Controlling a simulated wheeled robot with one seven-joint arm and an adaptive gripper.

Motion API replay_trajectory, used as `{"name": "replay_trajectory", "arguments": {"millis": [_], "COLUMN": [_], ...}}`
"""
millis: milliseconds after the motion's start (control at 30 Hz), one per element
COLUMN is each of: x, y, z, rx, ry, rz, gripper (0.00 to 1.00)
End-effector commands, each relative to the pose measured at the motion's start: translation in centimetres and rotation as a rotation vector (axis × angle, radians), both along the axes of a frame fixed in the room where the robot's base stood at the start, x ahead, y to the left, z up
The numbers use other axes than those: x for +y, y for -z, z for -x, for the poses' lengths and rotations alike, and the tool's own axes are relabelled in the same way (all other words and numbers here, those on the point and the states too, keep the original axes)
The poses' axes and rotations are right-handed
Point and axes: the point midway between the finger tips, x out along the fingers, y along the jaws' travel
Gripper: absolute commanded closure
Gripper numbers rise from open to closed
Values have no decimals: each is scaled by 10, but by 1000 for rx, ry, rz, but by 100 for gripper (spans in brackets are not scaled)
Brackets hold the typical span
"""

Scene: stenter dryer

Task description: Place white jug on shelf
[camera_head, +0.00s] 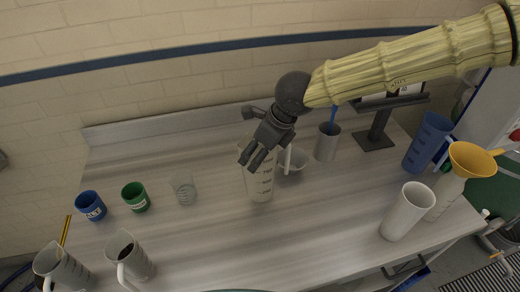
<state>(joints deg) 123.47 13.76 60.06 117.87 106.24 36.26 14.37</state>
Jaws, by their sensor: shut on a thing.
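A pale, translucent white jug (260,186) with dark graduation marks is upright at the middle of the table. My gripper (251,158) comes down over its rim from above and is shut on it, with the fingers hiding part of the top. I cannot tell whether the jug's base touches the table. A pale handle shows just right of the gripper, in front of a small pale vessel (292,163); whose handle it is I cannot tell. Two more pale jugs, one at the front left corner (66,270) and one beside it (132,260), stand upright. No separate shelf is clear to see.
A blue cup (91,206), a green cup (135,197) and a clear beaker (184,189) stand left. A grey cup (327,143), a stand (378,137), a blue jug (427,142), a white cylinder (405,212) and a yellow funnel (472,160) stand right. The front middle table (240,250) is clear.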

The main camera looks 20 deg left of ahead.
Motion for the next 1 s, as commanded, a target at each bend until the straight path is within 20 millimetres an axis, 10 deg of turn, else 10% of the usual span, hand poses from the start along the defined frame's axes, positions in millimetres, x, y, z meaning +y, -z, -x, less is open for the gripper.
{"name": "replay_trajectory", "arguments": {"millis": [967, 1000], "x": [5, 5], "y": [40, 40], "z": [-22, -22], "rx": [1, 1], "ry": [0, 0], "rz": [0, 0], "gripper": [60, 16]}}
